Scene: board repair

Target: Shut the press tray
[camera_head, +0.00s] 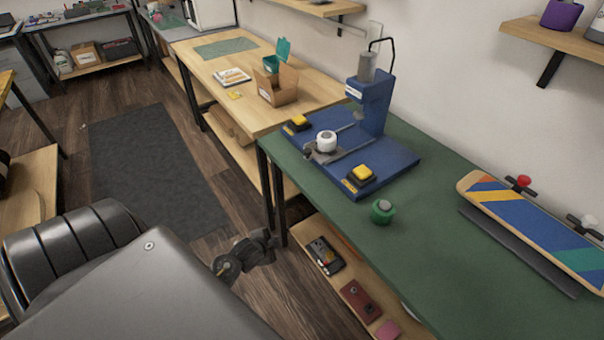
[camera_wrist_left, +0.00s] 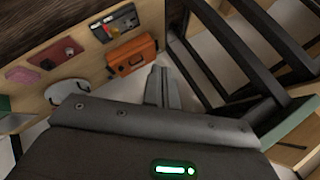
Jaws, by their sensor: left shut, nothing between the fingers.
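The blue press (camera_head: 372,105) stands on the green-topped bench. Its grey tray (camera_head: 345,153) is slid out from under the column, toward the front edge of the blue base. A white wheel (camera_head: 326,140) sits on the tray's outer end. Yellow buttons are on the base, one at the left (camera_head: 297,121) and one at the right (camera_head: 361,173). My left gripper (camera_head: 262,240) is shut and empty, in front of the bench edge and apart from the press. It also shows in the left wrist view (camera_wrist_left: 162,88), near the lower shelf. My right gripper is not in view.
A green wheel (camera_head: 382,211) stands on the green bench (camera_head: 440,225), right of the press. A skateboard deck (camera_head: 535,225) lies farther right. A wooden bench (camera_head: 205,60) with a cardboard box (camera_head: 277,87) adjoins at the left. An orange toolbox (camera_wrist_left: 133,54) is on the lower shelf.

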